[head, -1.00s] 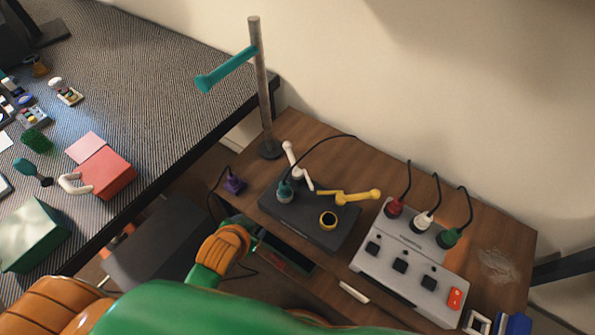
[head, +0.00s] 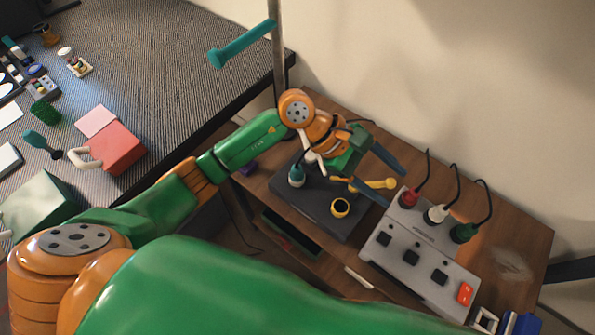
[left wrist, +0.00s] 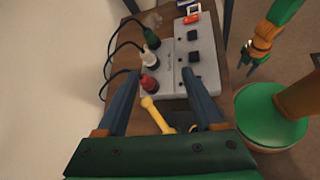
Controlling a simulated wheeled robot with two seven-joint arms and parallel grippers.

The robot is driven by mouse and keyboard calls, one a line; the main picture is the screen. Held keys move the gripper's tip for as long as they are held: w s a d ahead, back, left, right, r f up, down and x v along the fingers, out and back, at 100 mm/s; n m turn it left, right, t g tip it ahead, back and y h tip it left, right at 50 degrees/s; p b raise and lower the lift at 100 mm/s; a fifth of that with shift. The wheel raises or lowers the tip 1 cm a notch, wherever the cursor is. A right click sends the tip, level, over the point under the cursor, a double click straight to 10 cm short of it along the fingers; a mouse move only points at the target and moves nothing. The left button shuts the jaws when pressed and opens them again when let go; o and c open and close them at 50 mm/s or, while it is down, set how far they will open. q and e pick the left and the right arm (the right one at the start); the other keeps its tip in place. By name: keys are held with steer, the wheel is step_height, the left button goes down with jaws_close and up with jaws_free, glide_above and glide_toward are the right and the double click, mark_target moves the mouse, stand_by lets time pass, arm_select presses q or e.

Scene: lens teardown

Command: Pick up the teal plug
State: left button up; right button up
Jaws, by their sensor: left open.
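The teal plug (head: 296,176) stands on the left part of a dark box (head: 322,217) on the low wooden cabinet. I cannot make it out in the left wrist view. My left gripper (head: 394,188) is open above the right side of the dark box, to the right of the plug and apart from it.
A yellow lever (head: 375,184) and a yellow ring (head: 340,207) sit on the dark box. A grey power strip (head: 415,255) with red, white and green plugs stands to the right.

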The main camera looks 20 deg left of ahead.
arm_select(q)
steer(key=w+a+f+m+y, duration=0.2)
steer(key=a+f+y, duration=0.2)
steer(key=a+y, duration=0.3)
steer(key=m+y, duration=0.1)
steer(key=y, duration=0.3)
glide_above(296, 166)
steer(key=shift+w+d+f+t, duration=0.15)
steer(key=shift+f+t, duration=0.15)
steer(key=shift+f, duration=0.3)
steer(key=f, duration=0.2)
steer(key=f+p, duration=0.1)
steer(key=f, duration=0.2)
steer(key=shift+s+f, duration=0.25)
steer(key=shift+f, duration=0.45)
jaws_close()
